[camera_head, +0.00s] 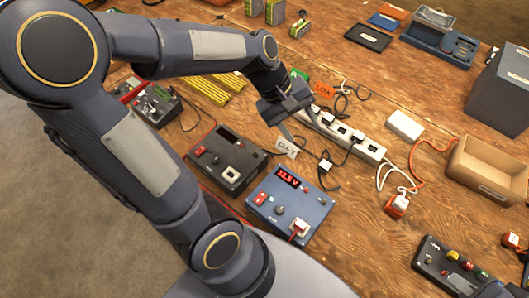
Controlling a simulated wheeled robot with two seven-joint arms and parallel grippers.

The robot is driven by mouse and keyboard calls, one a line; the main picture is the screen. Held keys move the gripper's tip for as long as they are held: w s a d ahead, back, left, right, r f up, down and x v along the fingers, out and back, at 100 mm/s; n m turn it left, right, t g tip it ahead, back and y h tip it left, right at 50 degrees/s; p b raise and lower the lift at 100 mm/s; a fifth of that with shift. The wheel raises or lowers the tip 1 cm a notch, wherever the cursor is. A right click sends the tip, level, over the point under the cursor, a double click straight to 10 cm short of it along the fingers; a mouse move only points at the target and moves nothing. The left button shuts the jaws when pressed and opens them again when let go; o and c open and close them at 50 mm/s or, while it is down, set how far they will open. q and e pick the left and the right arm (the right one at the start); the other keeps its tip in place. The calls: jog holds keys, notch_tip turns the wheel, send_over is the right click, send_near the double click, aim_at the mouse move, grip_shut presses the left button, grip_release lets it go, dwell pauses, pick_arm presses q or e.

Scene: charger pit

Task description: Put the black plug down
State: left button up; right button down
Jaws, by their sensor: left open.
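A small pale plug (325,165) on a black cord lies on the wood just in front of the strip. I cannot tell for sure which one is the task's black plug. My right gripper is not clearly in view.
A blue meter box (318,213) reading 12.5 V and a dark box (218,172) stand in front. A white-and-red plug (397,206), a white block (405,124) and an open cardboard box (487,170) are to the right. Bare wood (360,225) lies right of the blue box.

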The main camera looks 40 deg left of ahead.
pick_arm(q)
jog(key=s+r+m+t+y, duration=0.1)
jog(key=s+r+m+t, duration=0.1)
jog(key=s+m, duration=0.7)
jog(key=shift+s+a+r+t+y, duration=0.35)
jog(key=shift+s+t, duration=0.35)
jog(key=shift+s, duration=1.3)
